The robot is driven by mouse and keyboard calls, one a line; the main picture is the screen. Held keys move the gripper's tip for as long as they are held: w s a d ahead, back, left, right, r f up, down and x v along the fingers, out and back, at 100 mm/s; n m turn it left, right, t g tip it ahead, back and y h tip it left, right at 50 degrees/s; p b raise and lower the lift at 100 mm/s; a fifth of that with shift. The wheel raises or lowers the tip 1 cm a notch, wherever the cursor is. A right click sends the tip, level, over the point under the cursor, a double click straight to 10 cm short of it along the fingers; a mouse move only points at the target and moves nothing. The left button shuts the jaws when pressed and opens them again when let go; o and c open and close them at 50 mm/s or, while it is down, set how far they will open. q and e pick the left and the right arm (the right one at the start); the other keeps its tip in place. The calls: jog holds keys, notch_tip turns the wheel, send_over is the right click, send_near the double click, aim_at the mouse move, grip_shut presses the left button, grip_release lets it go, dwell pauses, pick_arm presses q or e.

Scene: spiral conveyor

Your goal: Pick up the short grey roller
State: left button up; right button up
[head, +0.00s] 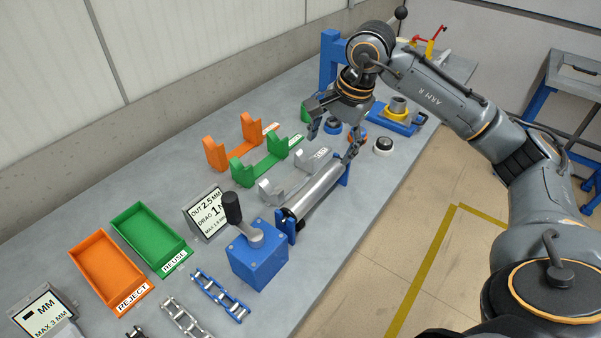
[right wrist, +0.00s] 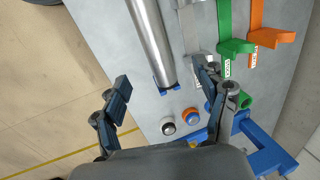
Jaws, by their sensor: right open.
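A grey metal roller (head: 316,188) lies across a blue stand with a crank box at its near end. It also shows in the right wrist view (right wrist: 152,42), running from the top edge down to a blue support. It is the only grey roller I can make out. My right gripper (head: 331,147) is open and empty above the far end of the roller. In the right wrist view its fingers (right wrist: 161,76) are spread on either side of the roller's line, apart from it. My left gripper does not show.
Grey (head: 272,193), green (head: 240,173) and orange (head: 215,155) cradles stand left of the roller. The blue crank box (head: 258,262) is at its near end. Orange (head: 100,262) and green (head: 145,232) trays lie left. A black-and-white round part (head: 383,146) sits right of the gripper.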

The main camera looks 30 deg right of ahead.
jog(key=p, duration=0.2)
send_over(320, 180)
jog(key=s, duration=0.1)
notch_tip(320, 180, down, 6)
jog(key=shift+d+f, duration=0.1)
jog(key=shift+f, duration=0.1)
jog(key=p+x, duration=0.1)
jog(key=x, duration=0.2)
jog(key=shift+s, duration=0.2)
jog(key=p+x, duration=0.1)
jog(key=x, duration=0.1)
jog(key=shift+f+p, duration=0.3)
jog(key=shift+f, duration=0.05)
jog(key=shift+w+f, duration=0.1)
jog(key=shift+f, duration=0.25)
jog(key=shift+w+f, duration=0.1)
jog(key=shift+f, duration=0.1)
jog(key=shift+r, duration=0.1)
grip_shut()
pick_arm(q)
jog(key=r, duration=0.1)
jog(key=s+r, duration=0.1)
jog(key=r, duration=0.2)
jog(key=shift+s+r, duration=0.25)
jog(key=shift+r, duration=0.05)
pick_arm(e)
jog(key=shift+d, duration=0.1)
